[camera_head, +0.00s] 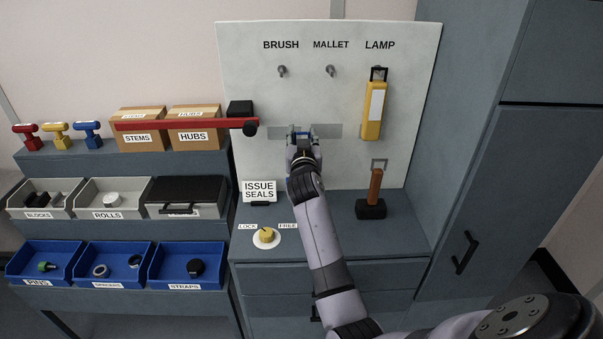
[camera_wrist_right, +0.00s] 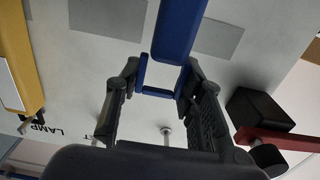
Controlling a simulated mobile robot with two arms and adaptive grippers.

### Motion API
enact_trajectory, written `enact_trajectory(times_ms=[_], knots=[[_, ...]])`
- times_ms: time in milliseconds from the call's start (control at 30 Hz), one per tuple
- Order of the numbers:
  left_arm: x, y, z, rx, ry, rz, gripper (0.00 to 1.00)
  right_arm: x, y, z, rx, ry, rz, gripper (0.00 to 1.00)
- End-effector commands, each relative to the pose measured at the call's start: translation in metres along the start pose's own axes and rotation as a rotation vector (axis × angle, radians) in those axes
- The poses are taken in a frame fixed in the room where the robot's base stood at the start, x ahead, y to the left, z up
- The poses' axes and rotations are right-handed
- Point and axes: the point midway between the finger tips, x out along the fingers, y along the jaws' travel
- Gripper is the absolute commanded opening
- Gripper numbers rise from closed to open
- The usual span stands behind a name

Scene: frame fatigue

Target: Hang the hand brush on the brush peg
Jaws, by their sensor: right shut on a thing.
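The hand brush (camera_wrist_right: 178,30) is blue, with a squared blue loop at its end, seen in the right wrist view. My right gripper (camera_wrist_right: 158,88) is shut on it near the loop. In the head view my right gripper (camera_head: 301,135) is in front of the white board, below the pegs, and hides most of the brush. The brush peg (camera_head: 282,71) is bare under the BRUSH label, above and slightly left of the gripper. One bare peg (camera_wrist_right: 166,133) shows in the wrist view; I cannot tell which. My left gripper is not in view.
The mallet peg (camera_head: 330,71) is bare. A yellow lamp (camera_head: 374,108) hangs at the right. A mallet (camera_head: 371,208) stands on the counter. A red bar (camera_head: 185,125) with a black block (camera_head: 240,108) reaches the board's left edge. The board between gripper and pegs is clear.

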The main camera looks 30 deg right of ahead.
Motion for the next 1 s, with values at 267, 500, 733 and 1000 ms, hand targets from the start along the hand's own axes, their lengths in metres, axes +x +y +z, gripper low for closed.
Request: enact_trajectory(times_ms=[267,500,733,1000], knots=[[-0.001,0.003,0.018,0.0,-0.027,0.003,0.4,0.0,0.0,0.034,0.001,0.0,-0.001,0.2],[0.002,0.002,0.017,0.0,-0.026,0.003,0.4,0.0,-0.001,0.059,0.003,0.004,-0.002,0.2],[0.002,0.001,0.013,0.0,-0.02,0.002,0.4,0.0,-0.001,0.059,0.002,0.005,-0.002,0.2],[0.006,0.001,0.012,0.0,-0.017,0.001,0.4,0.0,-0.001,0.064,0.001,0.002,-0.001,0.41]])
